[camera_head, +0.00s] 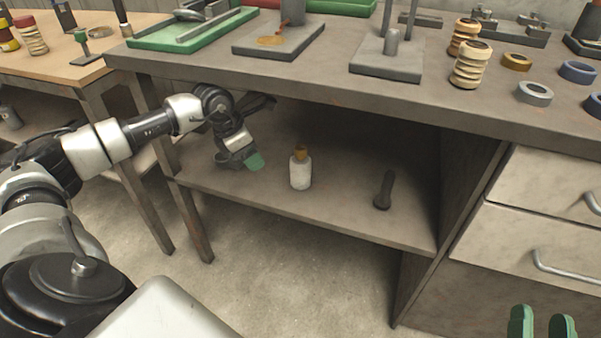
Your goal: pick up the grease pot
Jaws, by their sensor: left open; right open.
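A white pot with a brown cap (301,172), which I take to be the grease pot, stands upright on the lower shelf under the workbench. My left gripper (246,161) is over the same shelf, to the left of the pot and apart from it. It is open and empty, with one green fingertip pad clearly showing. My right gripper (541,325) shows only as two green fingertips at the bottom right edge, spread apart with nothing between them. It is far from the pot.
A dark upright tool (383,190) stands on the lower shelf (340,218), right of the pot. The bench top (330,80) overhangs the shelf, and a drawer unit (530,215) closes its right side. A table leg (188,215) stands at the left.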

